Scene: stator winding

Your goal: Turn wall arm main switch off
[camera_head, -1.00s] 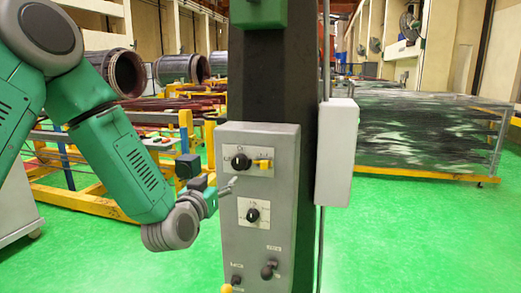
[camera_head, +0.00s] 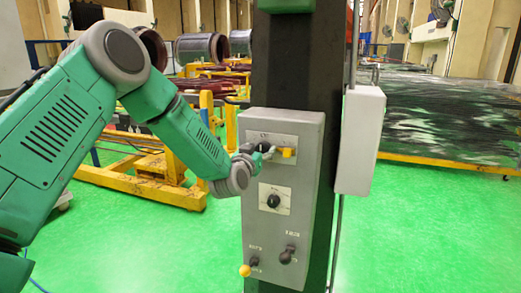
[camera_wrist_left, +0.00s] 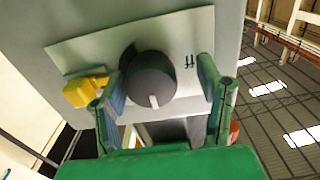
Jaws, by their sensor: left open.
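The grey control box (camera_head: 310,220) is fixed to the dark column. Its top plate carries the main switch, a black rotary knob with a yellow handle piece (camera_head: 287,153) beside it. In the left wrist view the dark round knob (camera_wrist_left: 150,82) sits between the fingers, with a light mark on its face, and the yellow piece (camera_wrist_left: 85,92) lies to the left. My left gripper (camera_head: 268,151) is in front of the top plate. Its fingers (camera_wrist_left: 165,95) are open on both sides of the knob; whether they touch it I cannot tell. My right gripper is out of view.
A second black knob (camera_head: 273,201) sits lower on the box, with a black lever (camera_head: 288,254) and a yellow-tipped lever (camera_head: 245,270) below. A pale box (camera_head: 360,140) hangs right of the column. Yellow frames (camera_head: 150,185) stand behind my left arm.

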